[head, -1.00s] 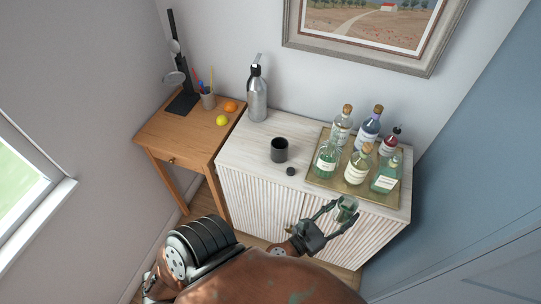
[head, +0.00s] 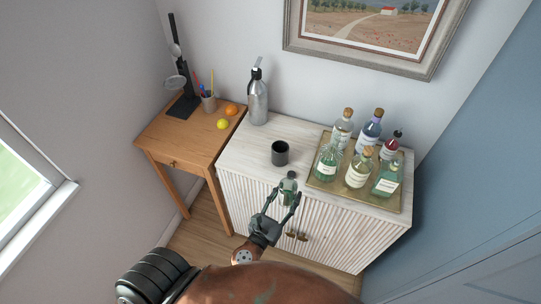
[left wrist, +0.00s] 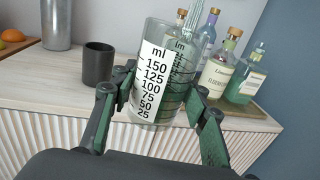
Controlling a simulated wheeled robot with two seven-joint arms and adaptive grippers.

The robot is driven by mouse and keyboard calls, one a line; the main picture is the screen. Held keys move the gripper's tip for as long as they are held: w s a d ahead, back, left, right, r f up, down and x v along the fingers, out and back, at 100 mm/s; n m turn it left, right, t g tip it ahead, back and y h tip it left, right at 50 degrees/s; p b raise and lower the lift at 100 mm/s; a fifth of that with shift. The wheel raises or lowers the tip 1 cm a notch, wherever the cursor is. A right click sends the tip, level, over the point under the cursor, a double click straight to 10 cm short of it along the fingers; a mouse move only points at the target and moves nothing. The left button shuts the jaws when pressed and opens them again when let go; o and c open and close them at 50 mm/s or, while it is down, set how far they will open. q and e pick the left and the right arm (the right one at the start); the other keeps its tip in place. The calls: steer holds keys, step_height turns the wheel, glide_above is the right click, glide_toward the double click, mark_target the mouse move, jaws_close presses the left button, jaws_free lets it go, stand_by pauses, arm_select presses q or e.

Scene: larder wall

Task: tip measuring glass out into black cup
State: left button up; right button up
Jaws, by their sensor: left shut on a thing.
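The measuring glass (head: 289,185) is clear with a white scale marked in ml. It is held between the fingers of my left gripper (head: 285,194), in front of the cabinet top's front edge. In the left wrist view the glass (left wrist: 155,80) stands nearly upright, its rim up; I cannot tell what is in it. The black cup (head: 280,153) stands upright on the cabinet top, just behind the glass and apart from it. In the left wrist view the cup (left wrist: 98,64) is left of the glass. My right gripper is not in view.
A gold tray (head: 325,184) with several bottles stands on the white cabinet (head: 245,148), right of the cup. A steel bottle (head: 257,100) stands at the back left. A wooden desk (head: 170,135) adjoins on the left. The cabinet top around the cup is mostly clear.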

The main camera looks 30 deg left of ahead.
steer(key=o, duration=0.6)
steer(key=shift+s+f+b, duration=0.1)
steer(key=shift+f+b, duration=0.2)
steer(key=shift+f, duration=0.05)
arm_select(q)
steer(key=w+a+f+n+g+y, duration=0.1)
steer(key=w+a+f+n+y, duration=0.1)
steer(key=a, duration=0.5)
steer(key=w+a+f+n+g+y, duration=0.1)
steer(key=w+a+y, duration=0.3)
steer(key=a, duration=0.4)
steer(key=w+a+f+n+g+y, duration=0.1)
steer(key=w+a+f+n+y, duration=0.2)
steer(key=a, duration=0.5)
steer(key=shift+w+f+n+g+y, duration=0.2)
steer(key=shift+w+n+y, duration=0.1)
steer(key=shift+w, duration=0.35)
steer(key=shift+w+f+n+g+y, duration=0.1)
steer(key=shift+w+n+g+y, duration=0.15)
steer(key=shift+w, duration=0.35)
steer(key=shift+w+a+y, duration=0.1)
steer(key=shift+a+y, duration=0.15)
steer(key=shift+a, duration=0.3)
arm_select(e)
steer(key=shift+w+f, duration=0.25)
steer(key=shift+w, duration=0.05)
